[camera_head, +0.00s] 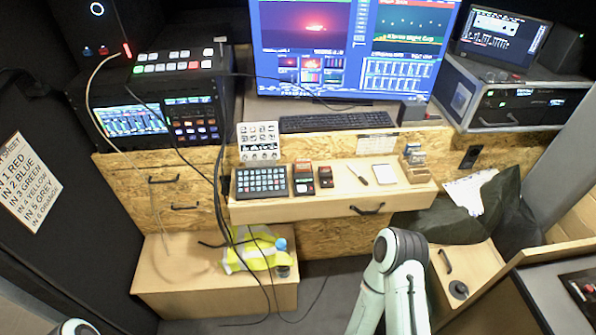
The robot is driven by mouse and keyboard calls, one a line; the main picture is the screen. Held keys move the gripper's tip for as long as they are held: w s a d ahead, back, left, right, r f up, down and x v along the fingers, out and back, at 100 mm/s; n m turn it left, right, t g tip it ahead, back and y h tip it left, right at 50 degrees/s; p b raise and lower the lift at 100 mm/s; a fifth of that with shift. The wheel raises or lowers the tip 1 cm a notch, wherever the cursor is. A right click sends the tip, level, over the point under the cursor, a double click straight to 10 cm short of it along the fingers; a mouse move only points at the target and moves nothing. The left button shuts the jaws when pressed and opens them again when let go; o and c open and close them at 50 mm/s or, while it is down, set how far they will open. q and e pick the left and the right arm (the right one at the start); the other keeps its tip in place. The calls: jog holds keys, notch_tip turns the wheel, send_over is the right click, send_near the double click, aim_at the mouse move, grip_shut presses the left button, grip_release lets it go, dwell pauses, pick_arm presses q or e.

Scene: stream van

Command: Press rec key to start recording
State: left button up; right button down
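No key can be read as the rec key at this size. A dark panel with a grid of small keys (261,182) lies at the left of the wooden desk shelf. Two small dark devices with red parts, a larger one (303,178) and a smaller one (325,177), sit right of it. A switcher with white, green and red buttons (180,64) stands on the rack at upper left. My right arm rises at the bottom centre-right, well below the shelf, but its gripper is not visible. Only a sliver of my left arm shows at the bottom left edge; its gripper is out of view.
A white control panel with knobs (259,142) stands behind the key grid, beside a keyboard (336,121). A pen and notepad (389,174) lie at the shelf's right. Cables hang over the shelf's left end. A yellow vest (255,252) and bottle (282,255) sit below.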

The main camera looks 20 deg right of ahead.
pick_arm(q)
grip_shut()
dwell(1.6)
